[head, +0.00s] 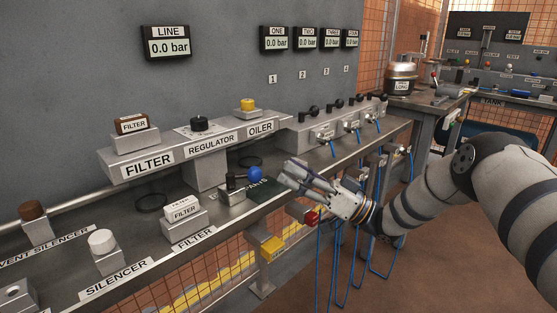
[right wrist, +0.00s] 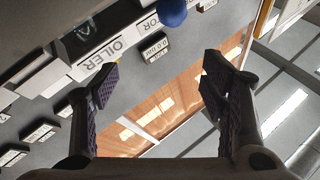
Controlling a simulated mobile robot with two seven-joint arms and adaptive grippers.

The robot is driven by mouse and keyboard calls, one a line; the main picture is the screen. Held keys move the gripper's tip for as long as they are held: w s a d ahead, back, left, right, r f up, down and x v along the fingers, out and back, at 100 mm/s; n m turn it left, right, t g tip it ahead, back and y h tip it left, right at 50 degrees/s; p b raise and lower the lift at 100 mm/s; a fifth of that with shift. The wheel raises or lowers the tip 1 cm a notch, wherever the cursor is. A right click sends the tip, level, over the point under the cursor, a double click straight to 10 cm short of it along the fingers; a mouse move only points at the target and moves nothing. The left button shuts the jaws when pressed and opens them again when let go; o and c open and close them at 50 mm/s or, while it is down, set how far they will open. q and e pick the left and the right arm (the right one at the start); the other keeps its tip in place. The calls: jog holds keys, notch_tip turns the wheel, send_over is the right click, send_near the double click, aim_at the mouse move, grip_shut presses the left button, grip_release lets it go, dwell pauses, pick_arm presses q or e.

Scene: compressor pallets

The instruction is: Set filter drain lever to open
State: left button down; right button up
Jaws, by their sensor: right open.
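A small lever with a blue ball knob (head: 254,174) stands on the lower shelf, on a dark base (head: 233,186) to the right of a block labelled FILTER (head: 182,208). The ball is at the right end of its arm; the lever's own label cannot be read. My right gripper (head: 287,174) is open and empty, its fingertips just right of the blue ball and apart from it. In the right wrist view the blue ball (right wrist: 173,12) is at the top edge, beyond the open fingers (right wrist: 160,78). My left gripper is not in view.
Above the lever runs a raised ledge with FILTER (head: 148,164), REGULATOR and OILER (head: 262,128) labels. A dark green plate (head: 262,192) lies beside the lever. Blue hoses (head: 341,262) hang below my right forearm. A white knob (head: 102,241) stands on the left.

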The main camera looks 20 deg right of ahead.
notch_tip(320, 180, up, 3)
jog(key=s+a+m+t+h+p, duration=0.1)
jog(key=a+m+t+h+p, duration=0.1)
jog(key=m+t+h, duration=0.5)
jog(key=m+g+h+p, duration=0.5)
jog(key=m+h, duration=0.1)
jog(key=h, duration=0.4)
send_near(251, 175)
jog(key=w+b, duration=0.1)
jog(key=w, duration=0.4)
jog(key=w+b, duration=0.1)
jog(key=w, duration=0.4)
jog(key=shift+w+f, duration=0.15)
jog(key=shift+f, duration=0.1)
jog(key=shift+w+r, duration=0.1)
jog(key=shift+w, duration=0.2)
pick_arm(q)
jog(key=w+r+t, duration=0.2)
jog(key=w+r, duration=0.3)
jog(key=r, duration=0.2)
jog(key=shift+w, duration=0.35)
pick_arm(e)
jog(key=shift+c, duration=0.5)
